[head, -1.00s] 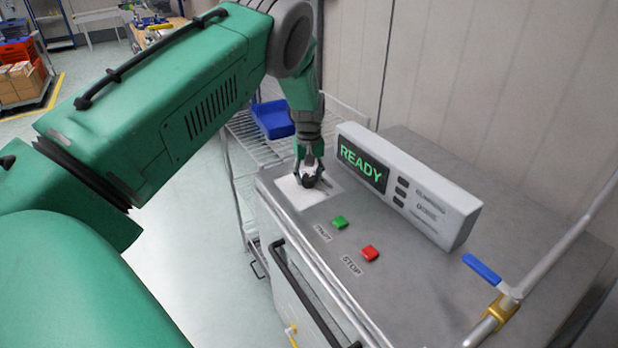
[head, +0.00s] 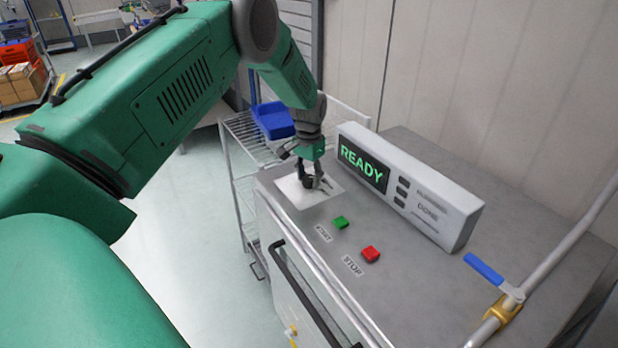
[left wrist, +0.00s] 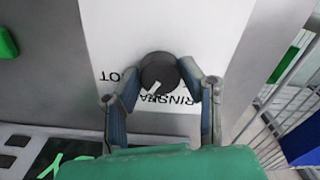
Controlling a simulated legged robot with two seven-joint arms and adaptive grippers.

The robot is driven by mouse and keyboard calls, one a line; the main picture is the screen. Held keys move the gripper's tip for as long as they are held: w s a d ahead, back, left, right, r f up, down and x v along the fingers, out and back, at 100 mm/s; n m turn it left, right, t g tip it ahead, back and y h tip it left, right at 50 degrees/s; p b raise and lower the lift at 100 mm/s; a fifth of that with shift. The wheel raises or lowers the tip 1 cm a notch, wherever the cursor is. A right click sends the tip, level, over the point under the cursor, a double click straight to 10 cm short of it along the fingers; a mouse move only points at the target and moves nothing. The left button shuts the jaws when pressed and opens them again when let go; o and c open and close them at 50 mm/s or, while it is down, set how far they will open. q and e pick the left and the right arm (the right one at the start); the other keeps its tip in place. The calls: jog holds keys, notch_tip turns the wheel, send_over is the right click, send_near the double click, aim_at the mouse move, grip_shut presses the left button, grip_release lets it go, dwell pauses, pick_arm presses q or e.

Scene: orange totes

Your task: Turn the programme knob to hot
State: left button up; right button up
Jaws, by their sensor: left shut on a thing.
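The programme knob (left wrist: 160,72) is round and black, with a pale pointer mark aimed towards the lower left in the left wrist view. It sits on a white label plate (left wrist: 205,25) printed with upside-down lettering. One label reads like RINSE and another, partly hidden by a finger, looks like HOT. My left gripper (left wrist: 162,78) is shut on the knob, one finger on each side. In the head view, my left gripper (head: 310,183) reaches down onto the white plate (head: 330,187) from above, mostly hiding the knob. My right gripper is not in view.
A display box (head: 455,215) reading READY stands behind the knob. A green button (head: 341,222) and a red STOP button (head: 370,254) are on the grey top nearer me. A blue-handled valve (head: 483,268) is at right. A wire rack with a blue bin (head: 272,120) stands beyond.

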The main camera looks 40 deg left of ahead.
aim_at(309, 176)
pick_arm(q)
jog(key=m, duration=0.4)
jog(key=shift+s+d+f, duration=0.15)
jog(key=shift+s+f, duration=0.05)
jog(key=shift+f, duration=0.15)
jog(key=shift+m, duration=2.2)
jog(key=o, duration=1)
jog(key=shift+o, duration=0.8)
jog(key=shift+w, duration=0.3)
jog(key=shift+a+r, duration=0.2)
jog(key=shift+r, duration=0.2)
notch_tip(309, 176, up, 11)
jog(key=shift+w, duration=0.15)
jog(key=shift+a, duration=0.1)
